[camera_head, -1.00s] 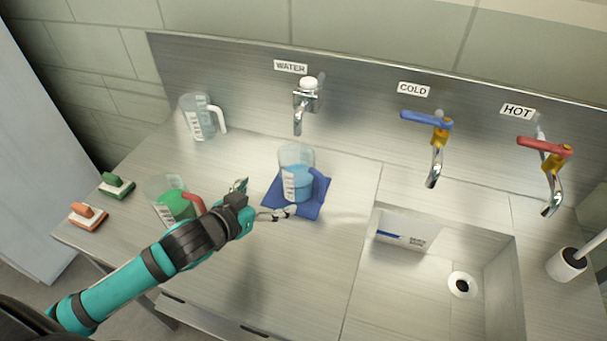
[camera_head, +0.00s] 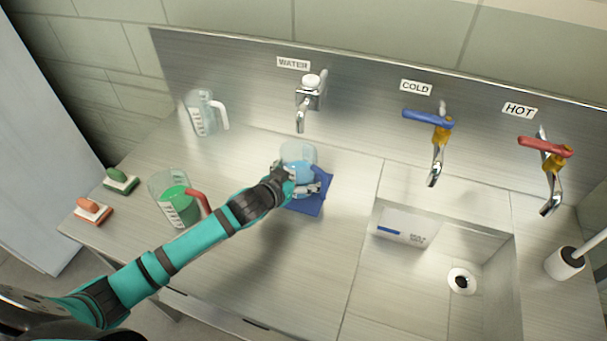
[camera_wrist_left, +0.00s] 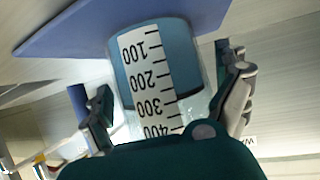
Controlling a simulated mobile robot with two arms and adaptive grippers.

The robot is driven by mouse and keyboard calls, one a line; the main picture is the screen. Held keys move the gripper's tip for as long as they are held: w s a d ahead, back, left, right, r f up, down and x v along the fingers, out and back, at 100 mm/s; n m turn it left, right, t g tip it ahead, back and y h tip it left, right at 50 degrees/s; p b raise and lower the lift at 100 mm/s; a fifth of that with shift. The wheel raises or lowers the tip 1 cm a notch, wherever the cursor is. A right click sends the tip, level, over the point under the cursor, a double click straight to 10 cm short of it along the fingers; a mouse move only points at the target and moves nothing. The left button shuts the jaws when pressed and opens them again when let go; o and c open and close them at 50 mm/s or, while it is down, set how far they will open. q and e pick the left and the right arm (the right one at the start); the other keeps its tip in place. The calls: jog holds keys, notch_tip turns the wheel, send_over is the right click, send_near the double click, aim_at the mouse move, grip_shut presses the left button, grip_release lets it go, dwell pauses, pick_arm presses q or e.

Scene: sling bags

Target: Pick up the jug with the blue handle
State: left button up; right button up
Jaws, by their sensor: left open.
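The jug with the blue handle (camera_head: 299,156) stands on a blue cloth (camera_head: 311,207) below the WATER tap, with blue liquid in it. In the left wrist view the jug (camera_wrist_left: 188,72) shows its measuring scale between my fingers, upside down. My left gripper (camera_head: 296,183) is open, with its fingers on either side of the jug. In the left wrist view the left gripper (camera_wrist_left: 168,95) has one finger at each side of the jug, and I cannot tell whether they touch it. The blue handle is mostly hidden behind the gripper. My right gripper is not in view.
A jug with green liquid and a red handle (camera_head: 174,200) stands left of my arm. An empty jug with a white handle (camera_head: 201,113) is at the back left. Green (camera_head: 121,181) and orange (camera_head: 93,210) brushes lie at the left edge. A sink (camera_head: 400,270) is at right.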

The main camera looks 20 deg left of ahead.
pick_arm(q)
jog(key=c, duration=1.4)
jog(key=shift+c, duration=0.7)
jog(key=shift+r, duration=0.15)
